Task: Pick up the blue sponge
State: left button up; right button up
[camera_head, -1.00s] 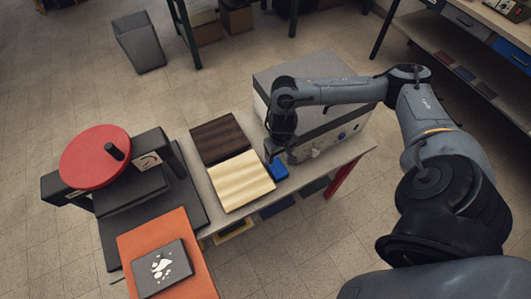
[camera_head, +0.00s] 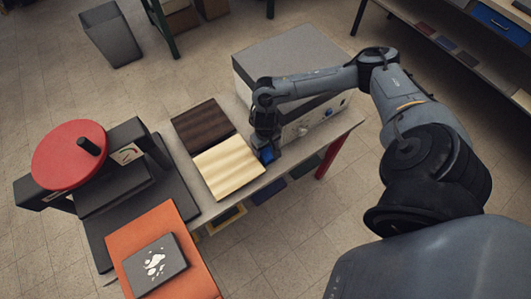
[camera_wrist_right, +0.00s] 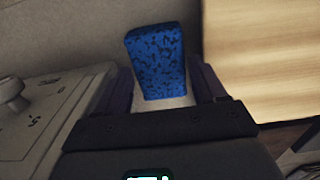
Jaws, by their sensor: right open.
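The blue sponge (camera_head: 267,155) lies on the table beside the light wooden board, partly hidden by my right gripper (camera_head: 265,147) in the head view. In the right wrist view the sponge (camera_wrist_right: 156,62) is a speckled blue block between the two fingers of my right gripper (camera_wrist_right: 163,88). The fingers stand on either side of its near end. The jaws are open, and I cannot tell whether either finger touches it. My left gripper is not in view.
A light wooden board (camera_head: 228,167) and a dark board (camera_head: 203,127) lie left of the sponge. A grey-white box with knobs (camera_head: 291,53) stands close on the right. A red-wheeled press (camera_head: 68,153) and an orange board (camera_head: 139,236) are at the left end.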

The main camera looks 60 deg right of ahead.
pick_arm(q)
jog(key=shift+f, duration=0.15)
pick_arm(e)
jog(key=shift+f, duration=0.4)
jog(key=shift+c, duration=0.4)
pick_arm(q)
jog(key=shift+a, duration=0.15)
pick_arm(e)
jog(key=c, duration=0.6)
jog(key=shift+r, duration=0.2)
notch_tip(320, 180, up, 13)
jog(key=p, duration=0.4)
notch_tip(320, 180, up, 14)
jog(key=r+p, duration=0.1)
jog(key=p, duration=0.9)
send_over(265, 150)
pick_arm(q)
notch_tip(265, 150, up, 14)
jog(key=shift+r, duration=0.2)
pick_arm(e)
jog(key=shift+s+f, duration=0.1)
jog(key=shift+f, duration=0.05)
